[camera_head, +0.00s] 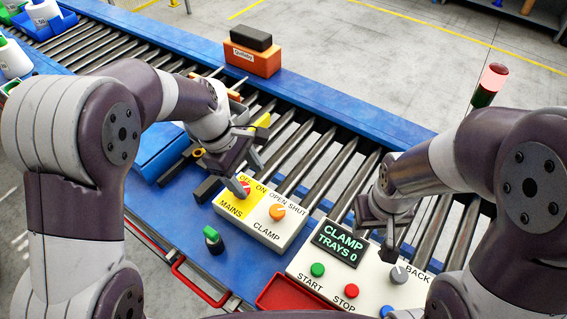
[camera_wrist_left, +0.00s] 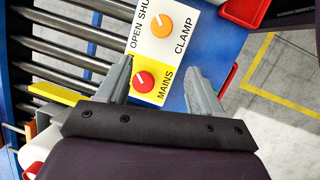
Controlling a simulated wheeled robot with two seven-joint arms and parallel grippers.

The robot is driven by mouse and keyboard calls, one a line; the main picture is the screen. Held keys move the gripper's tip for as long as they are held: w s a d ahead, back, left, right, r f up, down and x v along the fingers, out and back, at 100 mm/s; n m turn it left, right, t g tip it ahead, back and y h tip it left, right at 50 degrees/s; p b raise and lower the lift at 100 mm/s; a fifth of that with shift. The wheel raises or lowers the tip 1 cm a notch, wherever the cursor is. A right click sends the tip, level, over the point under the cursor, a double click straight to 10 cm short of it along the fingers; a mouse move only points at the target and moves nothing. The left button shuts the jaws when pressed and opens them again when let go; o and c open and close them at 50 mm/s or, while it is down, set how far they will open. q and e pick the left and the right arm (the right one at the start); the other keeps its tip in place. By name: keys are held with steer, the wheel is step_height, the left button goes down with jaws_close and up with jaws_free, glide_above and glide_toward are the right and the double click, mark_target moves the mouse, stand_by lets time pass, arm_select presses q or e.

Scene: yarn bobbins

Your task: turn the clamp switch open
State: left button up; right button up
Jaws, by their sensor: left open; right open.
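The clamp switch (camera_head: 277,212) is a round orange knob with a pale mark on a white panel, below the words OPEN and SHUT. I cannot tell surely which word its mark points to. It also shows in the left wrist view (camera_wrist_left: 159,26), beyond my left fingertips. My left gripper (camera_head: 248,174) is open above the red MAINS knob (camera_head: 245,188), left of the clamp switch. In the left wrist view the MAINS knob (camera_wrist_left: 145,81) lies between the open fingers, nearer the left finger. Contact is unclear. My right gripper (camera_head: 388,240) is open above the right control panel.
The right panel (camera_head: 300,262) has a display (camera_head: 340,246) reading CLAMP TRAYS 0, green START, red STOP and a grey knob (camera_head: 399,274). An orange box (camera_head: 252,61) sits beyond the roller conveyor.

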arm_select(q)
steer(key=w+n, duration=0.1)
steer(key=w, duration=0.1)
steer(key=n, duration=0.2)
glide_toward(277, 209)
steer(key=s+r, duration=0.1)
steer(key=r, duration=0.1)
steer(key=shift+g, duration=0.3)
steer(key=f, duration=0.3)
steer(key=w+d+f+p, duration=0.1)
steer(key=f, duration=0.1)
steer(key=d+f+p, duration=0.1)
steer(key=f, duration=0.2)
steer(key=shift+w+f, duration=0.2)
steer(key=shift+f, duration=0.15)
steer(key=shift+s+d+f, duration=0.4)
steer(key=shift+s+f, duration=0.1)
steer(key=shift+f, duration=0.1)
steer(key=shift+s+d, duration=0.1)
steer(key=shift+s, duration=0.15)
steer(key=shift+w, duration=0.1)
steer(key=shift+w+f, duration=0.15)
steer(key=shift+w, duration=0.05)
steer(key=c, duration=0.4)
steer(key=shift+w, duration=0.1)
steer(key=c, duration=0.5)
steer(key=shift+c, duration=0.6)
arm_select(e)
step_height(277, 209, up, 2)
steer(key=shift+r, duration=0.15)
